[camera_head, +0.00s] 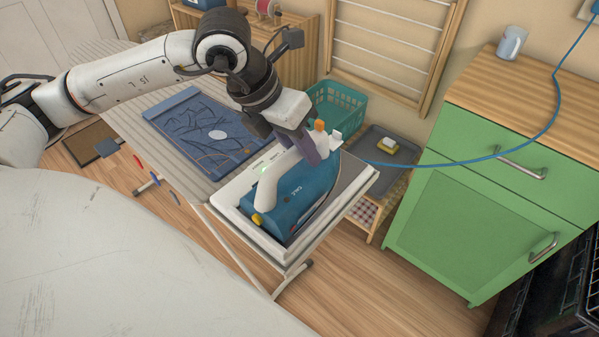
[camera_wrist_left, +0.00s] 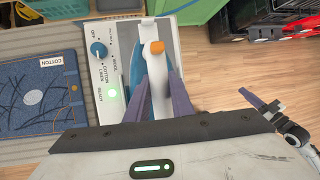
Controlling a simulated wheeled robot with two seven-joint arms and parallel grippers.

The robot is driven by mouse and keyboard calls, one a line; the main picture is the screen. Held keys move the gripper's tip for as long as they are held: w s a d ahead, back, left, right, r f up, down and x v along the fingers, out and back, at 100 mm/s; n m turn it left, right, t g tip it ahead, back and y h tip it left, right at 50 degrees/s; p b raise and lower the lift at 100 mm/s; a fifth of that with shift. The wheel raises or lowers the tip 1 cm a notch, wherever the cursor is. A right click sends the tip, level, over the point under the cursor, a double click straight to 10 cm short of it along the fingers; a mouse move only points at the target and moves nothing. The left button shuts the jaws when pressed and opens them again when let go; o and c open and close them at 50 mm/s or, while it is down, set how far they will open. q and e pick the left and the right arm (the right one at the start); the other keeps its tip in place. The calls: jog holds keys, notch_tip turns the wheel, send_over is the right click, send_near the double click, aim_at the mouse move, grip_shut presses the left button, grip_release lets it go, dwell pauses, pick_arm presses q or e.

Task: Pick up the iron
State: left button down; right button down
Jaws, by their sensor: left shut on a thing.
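The blue and white iron (camera_head: 302,190) sits on its white base (camera_head: 234,208) at the right end of the ironing board. My left gripper (camera_head: 308,152) reaches down from above and is shut on the iron's white handle. In the left wrist view the gripper (camera_wrist_left: 156,98) has its two purple fingers on either side of the white handle (camera_wrist_left: 154,72), near an orange button. The base there shows a dial and a green light by READY (camera_wrist_left: 112,93).
Folded denim (camera_head: 210,130) with a COTTON label lies on the board (camera_head: 118,92). A blue cord (camera_head: 470,160) runs from the iron to the upper right, across the front of a green cabinet (camera_head: 460,215). A teal basket (camera_head: 338,103) and a grey tray (camera_head: 368,148) stand behind.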

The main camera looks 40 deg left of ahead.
dwell(0.7)
pick_arm(q)
jog(key=shift+w+r, duration=0.15)
jog(key=shift+r, duration=0.6)
notch_tip(320, 180, up, 9)
jog(key=shift+f, duration=0.1)
jog(key=c, duration=2.3)
grip_release()
grip_shut()
